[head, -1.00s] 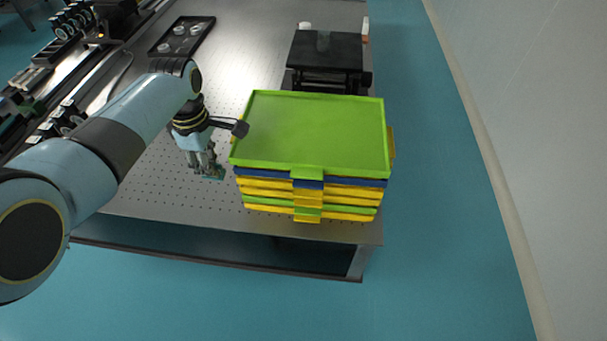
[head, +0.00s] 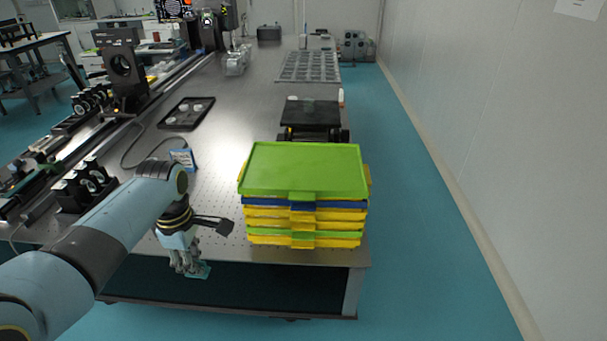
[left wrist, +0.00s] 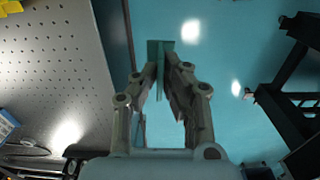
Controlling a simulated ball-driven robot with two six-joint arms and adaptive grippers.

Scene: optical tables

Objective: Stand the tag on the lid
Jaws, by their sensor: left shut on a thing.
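The tag (head: 203,271) is a small teal piece. My left gripper (head: 190,268) is shut on it and holds it in front of the table's near edge, left of the tray stack. In the left wrist view the tag (left wrist: 160,47) stands out between the fingertips (left wrist: 161,72), with the floor behind it. Fingers hide part of it. The green lid (head: 303,170) is the flat, rimmed top of a stack of coloured trays, and its surface looks bare. The gripper is lower than the lid and apart from it. My right gripper is not in view.
The perforated table (head: 220,110) carries the stack at its near right corner. A blue-and-white card (head: 183,158) stands behind my left arm. A black tray (head: 187,113) with small round parts and a black platform (head: 311,113) lie farther back. Optics line the left.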

